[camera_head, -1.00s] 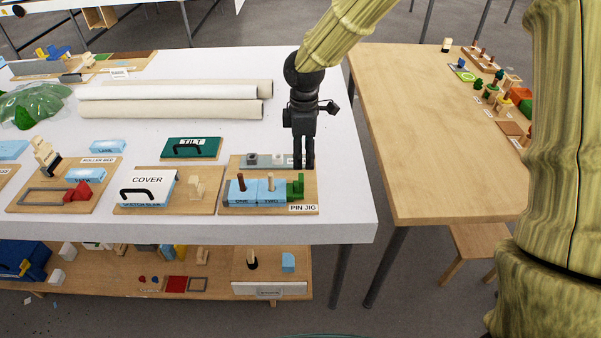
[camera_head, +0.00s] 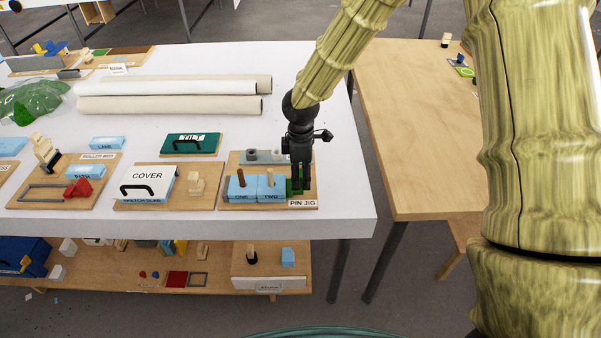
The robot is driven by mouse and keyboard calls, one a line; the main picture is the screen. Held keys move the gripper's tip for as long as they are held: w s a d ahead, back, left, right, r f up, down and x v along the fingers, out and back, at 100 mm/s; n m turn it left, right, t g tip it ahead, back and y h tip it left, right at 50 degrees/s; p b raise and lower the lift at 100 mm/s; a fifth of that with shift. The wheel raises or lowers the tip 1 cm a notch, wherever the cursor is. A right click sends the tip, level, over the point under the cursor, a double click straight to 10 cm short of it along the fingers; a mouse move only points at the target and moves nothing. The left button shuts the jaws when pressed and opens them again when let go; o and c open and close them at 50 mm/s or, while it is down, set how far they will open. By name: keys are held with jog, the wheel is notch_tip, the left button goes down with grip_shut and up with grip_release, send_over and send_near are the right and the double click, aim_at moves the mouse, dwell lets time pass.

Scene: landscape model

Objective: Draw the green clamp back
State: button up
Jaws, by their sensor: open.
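The green clamp (camera_head: 291,192) is at the right end of the pin jig (camera_head: 227,203), a wooden board with a "PIN JIG" label on the white table. It sits beside the blue block marked "TWO" (camera_head: 270,190), which stands right of the blue block marked "ONE" (camera_head: 241,190). Each block has a peg standing up from it. My gripper (camera_head: 299,187) points down at the clamp, its dark fingers covering much of it. The jaws are open; whether they touch the clamp cannot be told.
A grey piece (camera_head: 252,156) lies at the back of the jig board. The white "COVER" box (camera_head: 148,183) stands to the left and the green "TILT" board (camera_head: 191,145) behind it. Paper rolls (camera_head: 175,104) lie further back. The table's right edge is close to the jig.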

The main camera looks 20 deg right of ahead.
grip_shut()
jog(key=shift+s+d+r+p, duration=0.15)
jog(key=shift+s+d+p, duration=0.15)
jog(key=shift+d+p, duration=0.45)
jog(key=shift+d, duration=0.4)
grip_release()
jog(key=shift+d, duration=0.15)
notch_tip(320, 180, up, 12)
